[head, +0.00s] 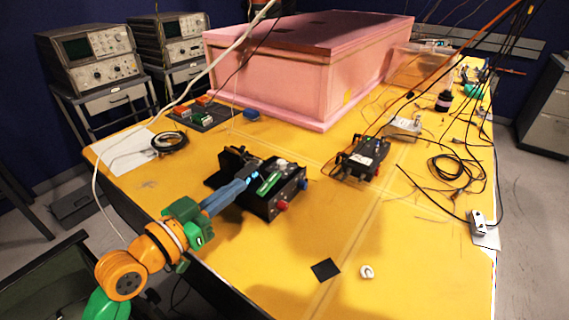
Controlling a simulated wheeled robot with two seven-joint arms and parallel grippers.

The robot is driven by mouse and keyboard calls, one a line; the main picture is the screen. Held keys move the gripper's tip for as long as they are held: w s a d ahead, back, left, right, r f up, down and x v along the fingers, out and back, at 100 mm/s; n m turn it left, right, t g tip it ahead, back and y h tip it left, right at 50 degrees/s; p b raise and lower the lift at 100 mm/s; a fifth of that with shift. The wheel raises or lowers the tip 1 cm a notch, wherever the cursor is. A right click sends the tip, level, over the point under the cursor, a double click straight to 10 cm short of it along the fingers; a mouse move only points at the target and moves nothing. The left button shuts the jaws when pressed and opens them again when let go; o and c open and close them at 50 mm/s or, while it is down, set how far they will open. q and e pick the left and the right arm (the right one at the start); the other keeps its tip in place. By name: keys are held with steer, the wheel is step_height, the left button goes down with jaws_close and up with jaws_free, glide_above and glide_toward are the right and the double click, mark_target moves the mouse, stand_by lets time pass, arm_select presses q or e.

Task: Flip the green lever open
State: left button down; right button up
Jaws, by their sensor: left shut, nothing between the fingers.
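A black box (263,207) with red and blue knobs stands on the yellow table. A green strip, which looks like the green lever (269,184), lies along its top face. At this size I cannot tell how far the lever is tilted. My left gripper (254,176) reaches in from the lower left over the box. It is shut and empty, with its tips close to the upper left of the green lever. I cannot tell whether they touch it. The gripper hides part of the box's left side. My right gripper is not in view.
A second black box (361,158) stands to the right. A large pink foam enclosure (290,70) fills the back. Loose black cables (455,165) lie on the right. A black square (325,269) and a small white ring (367,272) lie in front. The table's (400,245) front right is mostly clear.

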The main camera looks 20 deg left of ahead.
arm_select(q)
steer(key=p, duration=0.3)
glide_above(267, 185)
steer(key=s, duration=0.1)
steer(key=shift+s+a+r, duration=0.15)
steer(key=shift+a, duration=0.1)
steer(key=f, duration=0.1)
steer(key=w+f, duration=0.1)
steer(key=f, duration=0.1)
steer(key=f+b, duration=0.1)
steer(key=shift+w+d+f, duration=0.2)
steer(key=shift+d, duration=0.05)
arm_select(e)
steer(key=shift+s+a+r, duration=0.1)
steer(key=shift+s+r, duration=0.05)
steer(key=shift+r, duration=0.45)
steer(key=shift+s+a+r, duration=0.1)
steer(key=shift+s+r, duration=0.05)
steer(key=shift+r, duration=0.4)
